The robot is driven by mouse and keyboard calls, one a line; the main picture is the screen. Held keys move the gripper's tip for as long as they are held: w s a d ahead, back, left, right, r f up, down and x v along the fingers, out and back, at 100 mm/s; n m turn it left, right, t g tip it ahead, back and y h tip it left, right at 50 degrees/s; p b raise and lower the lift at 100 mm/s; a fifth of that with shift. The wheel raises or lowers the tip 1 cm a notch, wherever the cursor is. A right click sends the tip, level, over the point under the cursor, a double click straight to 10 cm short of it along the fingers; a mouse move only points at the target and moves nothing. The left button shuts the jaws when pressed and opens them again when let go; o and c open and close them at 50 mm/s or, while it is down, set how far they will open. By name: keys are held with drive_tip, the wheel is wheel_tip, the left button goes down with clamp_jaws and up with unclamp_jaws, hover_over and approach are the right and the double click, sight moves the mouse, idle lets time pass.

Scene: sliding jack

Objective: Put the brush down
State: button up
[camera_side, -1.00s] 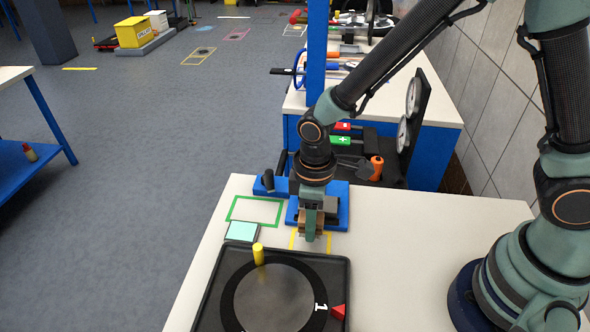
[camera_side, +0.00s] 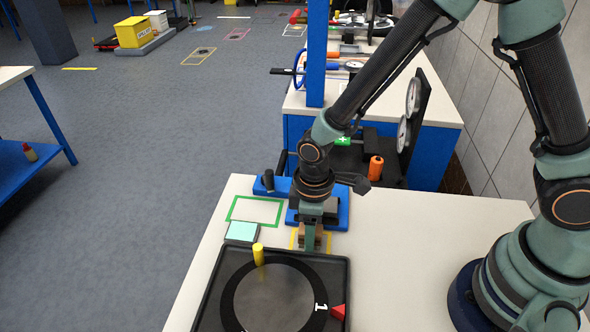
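The brush is a small brown block (camera_side: 319,238), partly hidden behind a green finger of my gripper (camera_side: 310,232). My gripper points down and appears shut on the brush, with a finger across its near side. The brush is low over the yellow outlined square (camera_side: 293,240) on the white table. I cannot tell whether its underside touches the table.
A blue fixture (camera_side: 343,210) stands right behind my gripper. A black tray with a turntable (camera_side: 275,300), yellow peg (camera_side: 258,254) and red pointer (camera_side: 338,311) is in front. A teal-topped block (camera_side: 241,231) and green outline (camera_side: 255,210) are left.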

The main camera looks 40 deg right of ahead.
drive_tip(key=shift+r, duration=0.1)
wheel_tip(320, 180, up, 11)
drive_tip(key=s+d+r+m+t, duration=0.2)
drive_tip(key=d+r+m, duration=0.2)
drive_tip(key=d+r, duration=0.2)
drive_tip(key=s+d+r+m+t, duration=0.1)
drive_tip(key=d+r+m+t, duration=0.2)
drive_tip(key=d, duration=0.7)
wheel_tip(320, 180, up, 4)
drive_tip(key=shift+s+d+r+m+t, duration=0.3)
drive_tip(key=shift+s+m, duration=0.1)
drive_tip(key=shift+m, duration=0.6)
